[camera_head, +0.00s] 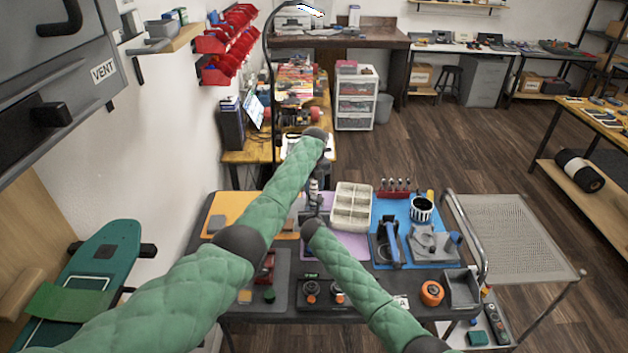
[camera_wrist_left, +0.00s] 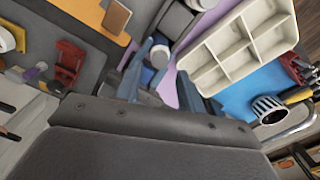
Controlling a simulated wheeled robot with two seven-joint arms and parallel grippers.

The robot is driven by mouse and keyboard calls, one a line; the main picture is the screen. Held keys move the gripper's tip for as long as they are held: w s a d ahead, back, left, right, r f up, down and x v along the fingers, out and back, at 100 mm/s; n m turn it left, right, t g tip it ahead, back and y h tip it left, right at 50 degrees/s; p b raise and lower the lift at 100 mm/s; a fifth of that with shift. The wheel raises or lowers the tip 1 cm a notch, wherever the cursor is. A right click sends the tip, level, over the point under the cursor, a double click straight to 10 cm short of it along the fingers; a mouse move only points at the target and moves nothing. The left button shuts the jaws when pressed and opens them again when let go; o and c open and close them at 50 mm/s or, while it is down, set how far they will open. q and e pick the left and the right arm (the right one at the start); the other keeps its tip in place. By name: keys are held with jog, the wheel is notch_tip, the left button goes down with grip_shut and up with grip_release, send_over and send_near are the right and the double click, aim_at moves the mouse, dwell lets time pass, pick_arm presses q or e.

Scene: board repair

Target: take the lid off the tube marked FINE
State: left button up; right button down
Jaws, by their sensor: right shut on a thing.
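My left arm reaches over the table, and its gripper (camera_head: 314,190) points down near the middle, partly hidden by my arm. In the left wrist view its two blue-grey fingers (camera_wrist_left: 160,82) are apart. A small white round-topped piece, perhaps the tube with its lid (camera_wrist_left: 160,56), shows between them; I cannot tell if they touch it. My right gripper (camera_head: 309,212) is close by, just below the left one in the head view and mostly hidden by its own wrist. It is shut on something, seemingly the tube. I cannot read the FINE mark in either view.
A cream compartment tray (camera_head: 351,207) lies right of the grippers. A blue mat (camera_head: 381,215) beyond holds a black-and-white striped cup (camera_head: 421,209). An orange mat (camera_head: 233,203) lies at left. Red racks, an orange roll (camera_head: 432,293) and a dark bin (camera_head: 461,288) crowd the table.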

aim_at(314, 197)
pick_arm(q)
jog(key=shift+f, duration=2)
grip_shut()
